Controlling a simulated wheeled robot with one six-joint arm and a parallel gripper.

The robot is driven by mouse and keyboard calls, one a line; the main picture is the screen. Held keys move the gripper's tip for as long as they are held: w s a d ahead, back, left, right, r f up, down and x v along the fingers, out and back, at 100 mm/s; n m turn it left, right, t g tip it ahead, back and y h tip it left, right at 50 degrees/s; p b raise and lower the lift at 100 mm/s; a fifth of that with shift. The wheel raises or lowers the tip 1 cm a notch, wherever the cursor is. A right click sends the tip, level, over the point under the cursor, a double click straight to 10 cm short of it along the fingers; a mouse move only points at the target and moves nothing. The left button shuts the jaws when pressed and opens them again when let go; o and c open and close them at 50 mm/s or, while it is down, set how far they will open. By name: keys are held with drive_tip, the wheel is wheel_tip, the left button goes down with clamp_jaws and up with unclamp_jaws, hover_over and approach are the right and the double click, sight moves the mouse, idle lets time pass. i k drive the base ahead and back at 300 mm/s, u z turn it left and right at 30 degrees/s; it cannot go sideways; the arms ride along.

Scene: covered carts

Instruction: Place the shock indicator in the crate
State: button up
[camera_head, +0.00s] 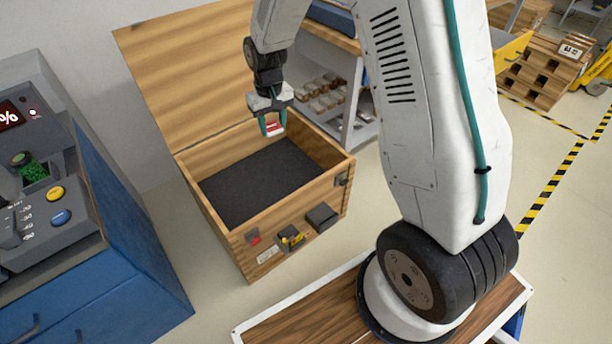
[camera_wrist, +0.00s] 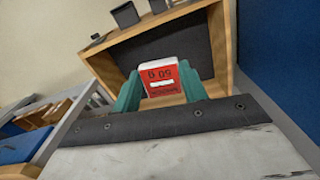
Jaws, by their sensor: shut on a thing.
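The shock indicator (camera_wrist: 162,80) is a small red and white block with dark markings. My gripper (camera_head: 272,127) is shut on it, with its green fingers on either side in the wrist view (camera_wrist: 161,92). The indicator also shows in the head view (camera_head: 274,128), held above the crate. The crate (camera_head: 218,217) is an open wooden box with its lid (camera_head: 190,75) raised at the back. Its dark padded floor (camera_head: 260,182) is bare where I can see it. The gripper hangs over the back part of the opening, above the floor.
A grey and blue control console (camera_head: 125,225) stands left of the crate. A shelf (camera_head: 365,105) with several small packages is behind it to the right. Latches and a dark box (camera_head: 322,217) are on the crate's front. A wooden-topped surface (camera_head: 310,312) lies under my arm.

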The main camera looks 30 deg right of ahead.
sight(265, 193)
drive_tip(key=z, duration=0.1)
drive_tip(key=i, duration=1)
